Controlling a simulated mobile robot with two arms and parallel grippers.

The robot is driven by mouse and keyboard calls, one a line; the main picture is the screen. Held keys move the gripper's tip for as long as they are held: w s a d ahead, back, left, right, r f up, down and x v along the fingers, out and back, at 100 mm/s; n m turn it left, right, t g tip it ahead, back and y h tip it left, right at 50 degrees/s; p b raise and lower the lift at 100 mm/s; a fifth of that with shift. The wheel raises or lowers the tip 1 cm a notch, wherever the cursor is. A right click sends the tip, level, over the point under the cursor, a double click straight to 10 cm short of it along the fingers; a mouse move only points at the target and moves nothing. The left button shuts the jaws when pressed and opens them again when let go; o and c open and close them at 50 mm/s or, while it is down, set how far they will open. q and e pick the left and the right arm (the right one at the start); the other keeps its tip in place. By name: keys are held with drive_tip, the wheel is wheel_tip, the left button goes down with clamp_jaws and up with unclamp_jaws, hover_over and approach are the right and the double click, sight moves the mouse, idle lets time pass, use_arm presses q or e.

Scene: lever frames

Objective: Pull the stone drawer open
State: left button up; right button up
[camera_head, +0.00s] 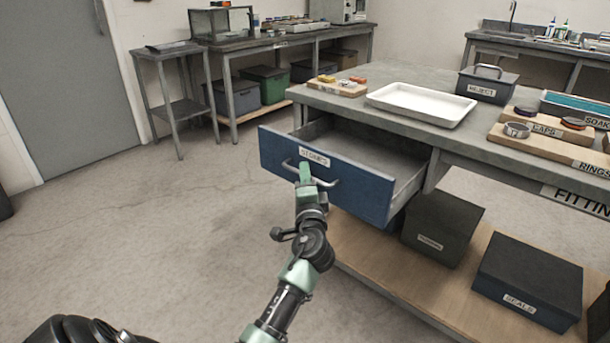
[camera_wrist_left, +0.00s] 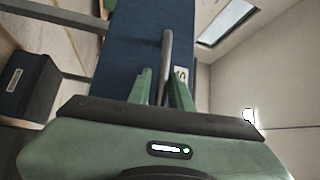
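The stone drawer is a blue-fronted drawer (camera_head: 355,187) labelled "STONES" under the grey workbench. It stands well out from the bench, and the part of its inside that shows looks empty. Its metal bar handle (camera_head: 328,183) is on the front; in the left wrist view the handle (camera_wrist_left: 167,45) runs between the fingers. My left gripper (camera_head: 305,172) is at the handle, its green fingers close on either side of it in the left wrist view (camera_wrist_left: 161,88). The exact contact is hard to see. My right gripper is not in view.
On the workbench (camera_head: 455,128) are a white tray (camera_head: 420,104), a "REJECT" box (camera_head: 487,84) and boards with small parts. Dark boxes (camera_head: 440,228) stand on the wooden lower shelf, below and right of the drawer. The floor (camera_head: 170,225) left of the drawer is clear.

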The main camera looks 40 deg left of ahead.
use_arm(q)
drive_tip(key=shift+s, duration=0.1)
drive_tip(key=v, duration=0.7)
drive_tip(key=shift+s+d, duration=0.25)
idle(0.4)
